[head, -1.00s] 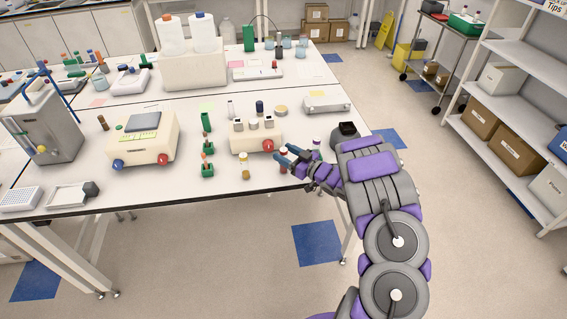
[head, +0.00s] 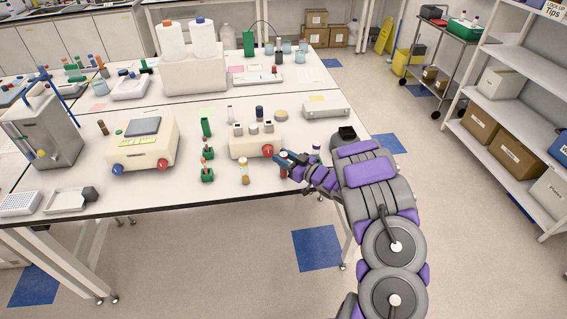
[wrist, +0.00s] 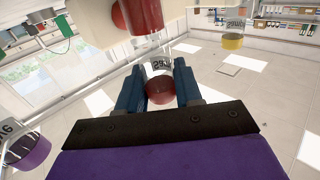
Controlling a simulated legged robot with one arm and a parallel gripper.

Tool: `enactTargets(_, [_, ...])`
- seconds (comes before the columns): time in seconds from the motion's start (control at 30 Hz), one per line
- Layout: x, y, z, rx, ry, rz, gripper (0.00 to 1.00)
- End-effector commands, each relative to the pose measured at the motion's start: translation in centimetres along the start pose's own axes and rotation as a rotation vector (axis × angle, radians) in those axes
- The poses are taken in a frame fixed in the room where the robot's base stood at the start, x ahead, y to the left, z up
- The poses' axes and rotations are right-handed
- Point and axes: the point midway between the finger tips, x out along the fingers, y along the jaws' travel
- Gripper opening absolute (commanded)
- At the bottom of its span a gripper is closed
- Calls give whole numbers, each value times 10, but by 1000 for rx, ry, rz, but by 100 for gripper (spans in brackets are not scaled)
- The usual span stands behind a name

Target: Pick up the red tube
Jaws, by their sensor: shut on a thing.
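The red tube (wrist: 160,90) is a small clear vial with red contents and a printed label. In the wrist view it sits between the two blue fingers of my gripper (wrist: 160,88), which touch it on both sides. In the head view my gripper (head: 284,157) is at the front right of the white table, and the fingers hide most of the red tube (head: 282,172). I cannot tell whether its base touches the table.
A cream device (head: 243,146) with a red knob (head: 267,150) is close behind. The table's front edge is near.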

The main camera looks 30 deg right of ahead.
Motion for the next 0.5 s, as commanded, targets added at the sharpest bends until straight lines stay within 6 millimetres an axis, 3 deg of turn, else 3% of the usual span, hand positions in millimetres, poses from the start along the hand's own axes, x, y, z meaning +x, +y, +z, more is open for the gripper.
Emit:
enactTargets(0.27, [0,0,-16,-2,0,-1,15])
enactTargets(0.43, [0,0,-42,-6,1,0,15])
enactTargets(0.5, [-17,-2,-38,0,-3,4,15])
